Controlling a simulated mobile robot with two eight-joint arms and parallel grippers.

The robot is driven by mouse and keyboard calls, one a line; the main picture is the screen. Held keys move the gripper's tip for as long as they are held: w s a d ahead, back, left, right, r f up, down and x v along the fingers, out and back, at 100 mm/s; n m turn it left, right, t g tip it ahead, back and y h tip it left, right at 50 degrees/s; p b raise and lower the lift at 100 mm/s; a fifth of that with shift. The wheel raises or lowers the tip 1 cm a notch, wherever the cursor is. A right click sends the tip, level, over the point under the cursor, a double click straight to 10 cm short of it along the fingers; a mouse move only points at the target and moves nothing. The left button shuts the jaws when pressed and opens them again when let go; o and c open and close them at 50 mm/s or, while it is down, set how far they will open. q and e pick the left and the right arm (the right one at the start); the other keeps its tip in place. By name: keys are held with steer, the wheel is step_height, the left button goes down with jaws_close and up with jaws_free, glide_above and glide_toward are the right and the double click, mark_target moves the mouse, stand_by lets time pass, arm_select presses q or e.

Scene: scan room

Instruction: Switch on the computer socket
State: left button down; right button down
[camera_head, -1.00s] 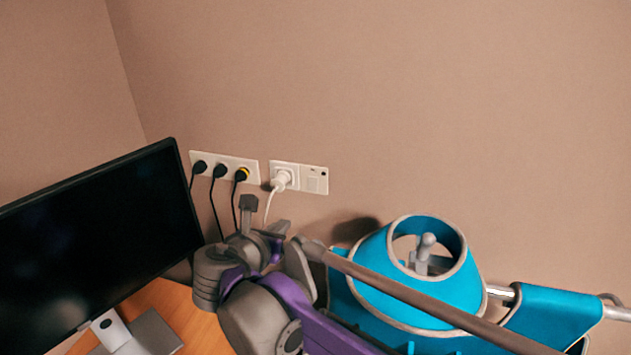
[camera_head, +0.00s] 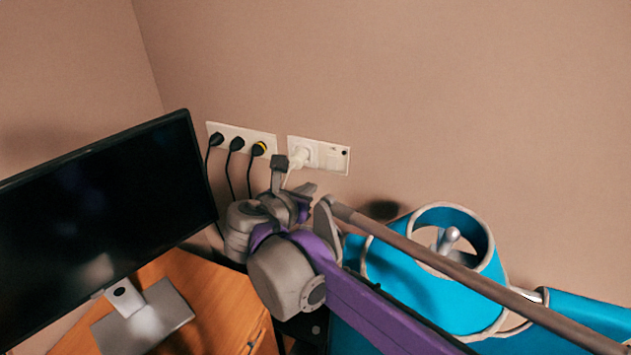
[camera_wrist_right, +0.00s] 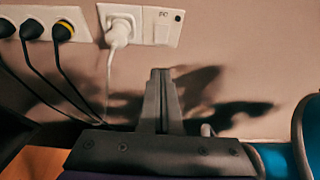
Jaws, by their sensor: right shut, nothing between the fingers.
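A white socket plate (camera_head: 309,147) on the wall holds a white plug (camera_head: 298,158) with a white cable and, on its right, a square switch (camera_head: 337,160). The plug (camera_wrist_right: 119,33) and the switch (camera_wrist_right: 162,34) also show in the right wrist view. My right gripper (camera_head: 279,163) is shut and empty, just left of the white plug in the head view. I cannot tell the switch's position. My left gripper is not in view.
A second wall plate (camera_head: 226,130) left of it holds three dark plugs with hanging black cables. A monitor (camera_head: 105,205) stands on a wooden desk (camera_head: 205,285) at the left. Blue equipment (camera_head: 430,285) stands at the lower right. The wall above is bare.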

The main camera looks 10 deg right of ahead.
glide_toward(331, 169)
steer(key=x, duration=0.5)
steer(key=shift+f, duration=0.2)
steer(key=shift+w+d+f+p, duration=0.15)
steer(key=shift+w+d+p, duration=0.2)
steer(key=shift+w, duration=0.25)
steer(key=shift+d, duration=0.1)
steer(key=shift+w+d+f, duration=0.1)
steer(key=shift+w, duration=0.1)
